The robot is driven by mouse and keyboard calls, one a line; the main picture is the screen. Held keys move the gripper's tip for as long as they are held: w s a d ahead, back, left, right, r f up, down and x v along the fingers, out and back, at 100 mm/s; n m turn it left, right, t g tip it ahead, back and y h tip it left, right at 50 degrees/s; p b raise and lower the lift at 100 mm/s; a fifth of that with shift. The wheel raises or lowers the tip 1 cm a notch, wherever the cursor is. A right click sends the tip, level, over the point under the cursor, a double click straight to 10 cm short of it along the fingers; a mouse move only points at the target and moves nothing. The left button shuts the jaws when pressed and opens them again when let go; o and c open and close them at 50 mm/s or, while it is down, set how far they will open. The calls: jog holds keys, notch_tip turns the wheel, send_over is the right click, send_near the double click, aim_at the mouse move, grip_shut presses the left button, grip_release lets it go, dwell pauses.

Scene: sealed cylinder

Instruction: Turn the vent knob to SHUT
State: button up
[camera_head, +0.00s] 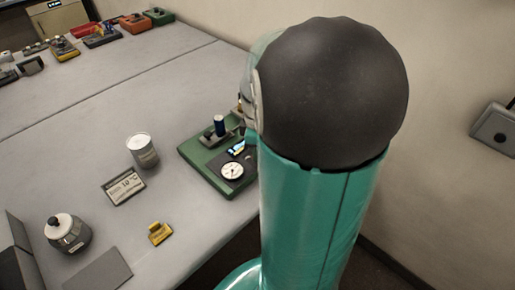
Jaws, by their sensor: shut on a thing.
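A green-based unit (206,176) stands on the grey table, left of my arm, its right end hidden behind the arm. It carries a round white dial gauge (233,171), a small lit display (237,148) and an upright blue cylinder (219,125) on a grey mount. I cannot make out a vent knob or a SHUT mark for sure; the knob may be hidden by my arm. My teal and black arm fills the picture's middle right. Only a grey sliver of its far end shows beside the unit. My gripper's fingers are hidden behind the arm.
On the table are a grey-white canister (142,151), a display plate (124,186), a lidded pot (67,232), a yellow piece (159,233) and a dark flat plate (98,272). Several coloured devices line the far edge. A grey box (494,127) is on the right wall.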

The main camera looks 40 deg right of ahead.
jog(key=o, duration=1)
jog(key=shift+r, duration=0.15)
notch_tip(320, 180, up, 14)
jog(key=shift+f, duration=0.2)
